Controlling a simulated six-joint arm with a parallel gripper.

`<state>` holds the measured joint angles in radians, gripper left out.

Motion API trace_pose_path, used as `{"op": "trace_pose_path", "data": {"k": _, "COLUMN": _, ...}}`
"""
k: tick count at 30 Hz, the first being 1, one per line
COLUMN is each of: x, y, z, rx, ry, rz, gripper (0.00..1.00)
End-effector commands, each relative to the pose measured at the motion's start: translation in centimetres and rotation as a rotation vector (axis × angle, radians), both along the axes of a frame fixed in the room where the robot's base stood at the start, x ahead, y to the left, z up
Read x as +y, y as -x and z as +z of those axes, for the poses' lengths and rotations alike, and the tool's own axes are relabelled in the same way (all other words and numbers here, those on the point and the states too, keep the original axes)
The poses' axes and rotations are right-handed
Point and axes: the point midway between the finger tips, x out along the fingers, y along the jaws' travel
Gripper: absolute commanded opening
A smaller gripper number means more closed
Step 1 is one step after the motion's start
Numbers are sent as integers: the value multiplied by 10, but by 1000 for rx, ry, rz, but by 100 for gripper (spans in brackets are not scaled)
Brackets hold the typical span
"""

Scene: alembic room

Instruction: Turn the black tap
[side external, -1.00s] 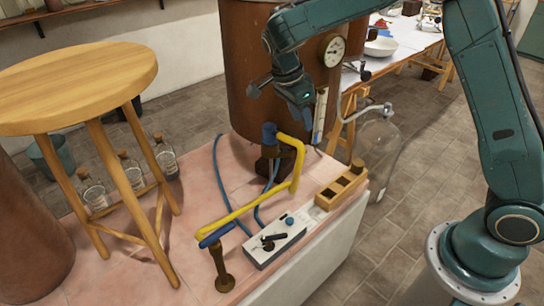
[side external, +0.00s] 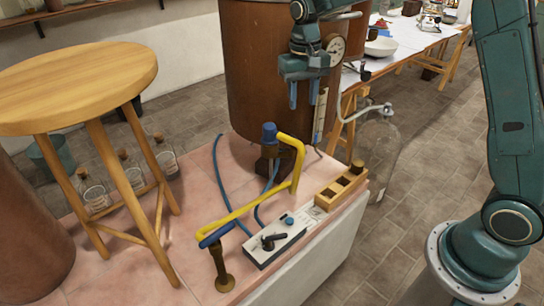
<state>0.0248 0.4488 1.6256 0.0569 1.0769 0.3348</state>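The black tap (side external: 272,241) looks like a small black lever on top of a low white-and-grey box (side external: 262,256) on the pink tiled bench. A small blue knob (side external: 289,221) sits beside it on the same box. My gripper (side external: 305,103) points down, high in front of the copper vessel. Its two blue fingers are apart with nothing between them. It is well above and behind the tap, not touching it. No part of the tap is covered by my arm.
A yellow pipe (side external: 250,205) arches beside the box, between a blue-topped fitting (side external: 269,134) and a brass post (side external: 222,275). A wooden rack (side external: 342,188) sits right of the box. The copper vessel (side external: 255,70) stands behind. A wooden stool (side external: 75,85) is at left.

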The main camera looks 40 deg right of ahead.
Motion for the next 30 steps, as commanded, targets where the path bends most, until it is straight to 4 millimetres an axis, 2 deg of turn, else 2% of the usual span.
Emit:
{"op": "trace_pose_path", "data": {"k": 9, "x": -1, "y": 0, "z": 1, "rx": -2, "ry": -8, "rz": 44, "gripper": 38}}
{"op": "trace_pose_path", "data": {"k": 16, "x": -1, "y": 0, "z": -9, "rx": -1, "ry": -7, "rz": 43, "gripper": 38}}
{"op": "trace_pose_path", "data": {"k": 23, "x": -2, "y": 1, "z": -35, "rx": 1, "ry": -7, "rz": 42, "gripper": 38}}
{"op": "trace_pose_path", "data": {"k": 30, "x": -2, "y": 1, "z": -72, "rx": 3, "ry": -7, "rz": 42, "gripper": 38}}
